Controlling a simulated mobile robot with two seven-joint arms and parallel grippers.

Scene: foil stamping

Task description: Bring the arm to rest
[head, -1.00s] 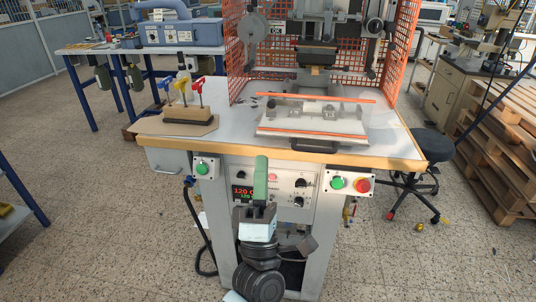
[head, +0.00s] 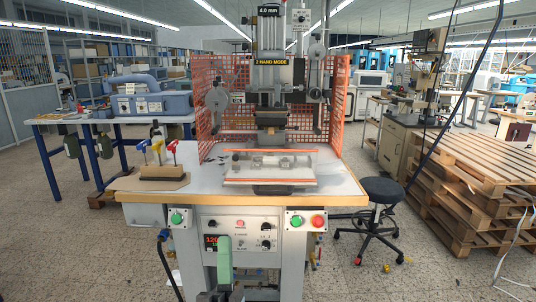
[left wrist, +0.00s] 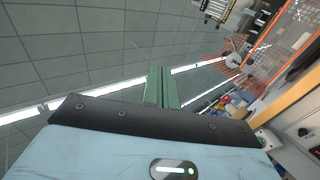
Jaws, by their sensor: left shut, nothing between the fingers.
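My left gripper (head: 225,246) shows at the bottom of the head view, in front of the control panel of the stamping machine's bench. Its green fingers point up and are closed together with nothing between them. In the left wrist view the green fingers (left wrist: 161,87) are also together, with the ceiling behind them. The fingers look apart from the panel. My right gripper is in neither view.
Hex keys in a block (head: 162,172) lie at the bench's left. A black stool (head: 383,190) and pallets (head: 470,170) stand at the right.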

